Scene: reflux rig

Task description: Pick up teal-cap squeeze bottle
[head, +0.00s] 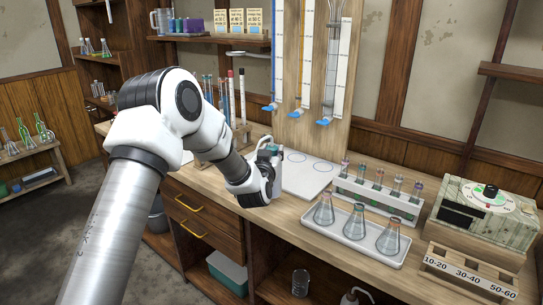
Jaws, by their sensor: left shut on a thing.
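My left arm reaches in from the left, and its gripper (271,168) is at the bench top, beside the white board. It is shut on the teal-cap squeeze bottle (268,147), whose top and a bit of teal show just above the wrist. Most of the bottle is hidden behind the gripper, so I cannot tell whether it stands on the bench or is lifted. My right gripper is out of view.
A white board with circles (303,181) lies right of the gripper. A tray of flasks (345,236) and a tube rack (377,198) stand further right, before a dial box (484,208). Upright tubes (229,100) stand behind the arm. A wooden labelled rack (467,272) sits front right.

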